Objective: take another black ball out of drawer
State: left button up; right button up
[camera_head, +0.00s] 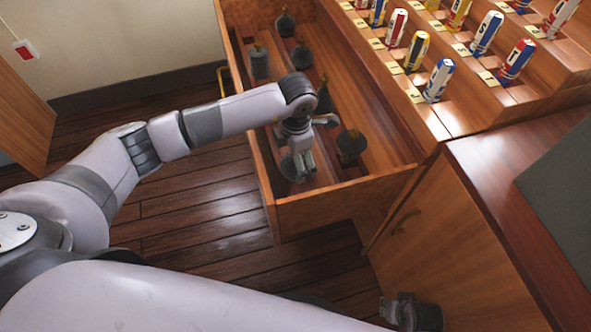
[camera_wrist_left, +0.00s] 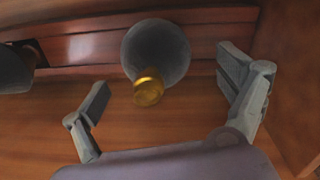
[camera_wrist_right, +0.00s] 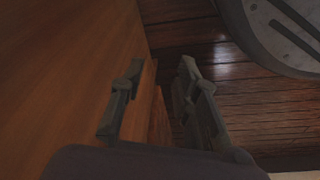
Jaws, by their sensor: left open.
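The open wooden drawer (camera_head: 345,203) holds several dark grey-black balls with brass knobs, standing in slatted rows. One ball (camera_head: 289,168) is at the near left end, partly hidden by my left gripper (camera_head: 303,170). In the left wrist view, a dark ball (camera_wrist_left: 157,48) with a brass knob lies ahead between the spread fingers, touching neither. My left gripper is open, empty and low inside the drawer. Another ball (camera_head: 350,145) stands to its right, and one (camera_head: 325,97) behind it. My right gripper (camera_wrist_right: 155,95) is open and empty beside a wooden surface.
The drawer's side walls and front board enclose the left gripper. Stepped shelves with several coloured, lettered cylinders (camera_head: 438,80) rise to the right. A cabinet door (camera_head: 440,245) with a handle is below them. The plank floor (camera_head: 195,205) left of the drawer is clear.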

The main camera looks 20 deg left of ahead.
pick_arm(q)
jog(key=f, duration=0.4)
jog(key=shift+w+f+b, duration=0.3)
jog(key=shift+w+f, duration=0.05)
jog(key=shift+w, duration=0.05)
pick_arm(e)
jog(key=r, duration=0.2)
jog(key=shift+w+r, duration=0.3)
jog(key=shift+w, duration=0.05)
pick_arm(q)
jog(key=c, duration=1.4)
